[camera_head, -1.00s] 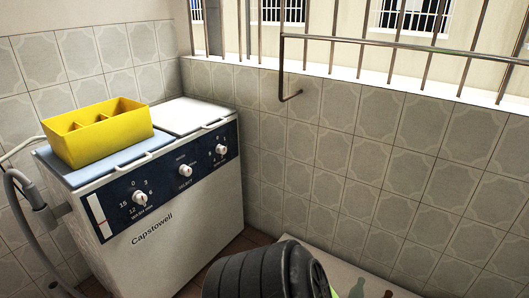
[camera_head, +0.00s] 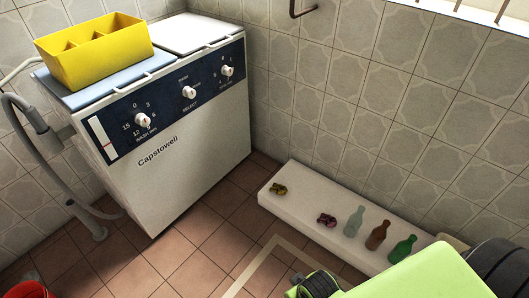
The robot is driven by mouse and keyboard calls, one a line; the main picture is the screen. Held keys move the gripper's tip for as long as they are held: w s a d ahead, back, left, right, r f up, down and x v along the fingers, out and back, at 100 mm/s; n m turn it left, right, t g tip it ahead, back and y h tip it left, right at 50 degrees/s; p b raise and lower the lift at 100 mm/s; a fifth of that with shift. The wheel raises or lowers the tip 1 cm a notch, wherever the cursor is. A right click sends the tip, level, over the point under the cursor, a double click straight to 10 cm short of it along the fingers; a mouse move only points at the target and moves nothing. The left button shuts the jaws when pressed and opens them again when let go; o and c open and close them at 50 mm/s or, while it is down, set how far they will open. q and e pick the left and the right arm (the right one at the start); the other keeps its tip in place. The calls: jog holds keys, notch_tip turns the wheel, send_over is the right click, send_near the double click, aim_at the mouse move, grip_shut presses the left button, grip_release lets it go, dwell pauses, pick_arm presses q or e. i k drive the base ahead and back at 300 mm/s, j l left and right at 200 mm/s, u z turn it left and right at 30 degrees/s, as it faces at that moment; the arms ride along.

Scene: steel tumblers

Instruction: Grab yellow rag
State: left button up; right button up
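A small crumpled yellow rag (camera_head: 279,189) lies on the left end of a low white ledge (camera_head: 300,178) by the tiled wall. Nothing covers it. Neither of my grippers is in view.
A clear bottle (camera_head: 354,221), a brown bottle (camera_head: 377,236) and a green bottle (camera_head: 402,249) stand along the ledge. A white washing machine (camera_head: 195,165) carries a yellow divided box (camera_head: 95,65). A red container (camera_head: 28,289) is at lower left. The floor (camera_head: 205,232) between is clear.

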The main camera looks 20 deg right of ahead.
aim_at(280, 190)
jog(key=z, duration=0.9)
